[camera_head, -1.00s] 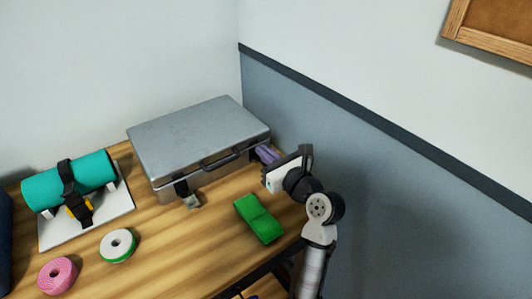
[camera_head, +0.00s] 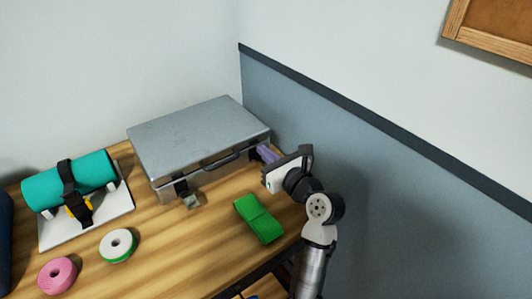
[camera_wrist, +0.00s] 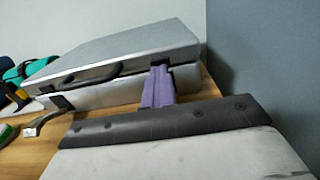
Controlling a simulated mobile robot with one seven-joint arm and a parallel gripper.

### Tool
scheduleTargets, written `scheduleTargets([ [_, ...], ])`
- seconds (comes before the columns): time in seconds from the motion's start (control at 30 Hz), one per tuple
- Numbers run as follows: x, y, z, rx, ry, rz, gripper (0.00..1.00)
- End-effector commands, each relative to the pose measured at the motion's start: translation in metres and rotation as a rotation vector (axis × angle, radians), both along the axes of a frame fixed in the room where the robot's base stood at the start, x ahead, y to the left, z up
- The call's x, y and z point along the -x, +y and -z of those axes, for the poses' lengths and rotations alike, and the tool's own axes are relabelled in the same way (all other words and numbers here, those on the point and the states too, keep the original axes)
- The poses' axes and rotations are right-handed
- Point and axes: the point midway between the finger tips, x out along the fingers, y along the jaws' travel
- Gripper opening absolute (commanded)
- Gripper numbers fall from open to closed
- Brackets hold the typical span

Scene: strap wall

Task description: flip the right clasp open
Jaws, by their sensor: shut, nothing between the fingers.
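A closed silver case (camera_head: 195,135) lies on the wooden desk, with a dark handle (camera_head: 220,160) on its front; it also shows in the wrist view (camera_wrist: 125,48). The left clasp (camera_head: 190,200) hangs down and out from the front, and shows in the wrist view (camera_wrist: 38,124). The right clasp (camera_head: 252,155) is a dark patch at the front's right end, mostly hidden in the wrist view behind my fingers. My gripper (camera_head: 263,150) is shut and empty, its purple fingers (camera_wrist: 158,85) at that clasp. I cannot tell whether they touch it.
A green folded strap (camera_head: 258,218) lies on the desk in front of the case. A teal roll (camera_head: 75,180) sits on a white stand at left. A white-green roll (camera_head: 118,245) and a pink roll (camera_head: 57,275) lie near the front. A grey-blue wall (camera_head: 370,190) stands close on the right.

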Motion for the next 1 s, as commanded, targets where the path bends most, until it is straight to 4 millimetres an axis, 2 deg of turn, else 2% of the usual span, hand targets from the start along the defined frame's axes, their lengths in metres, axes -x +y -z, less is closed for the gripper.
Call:
scheduleTargets([
  [0.27,0.0000,0.0000,0.0000,0.000,0.000,0.000,0.01],
  [0.6,0.0000,0.0000,0.0000,0.000,0.000,0.000,0.45],
  [0.63,0.0000,0.0000,0.0000,0.000,0.000,0.000,0.47],
  [1.0,0.0052,-0.0046,0.0004,-0.001,-0.001,0.003,0.47],
])
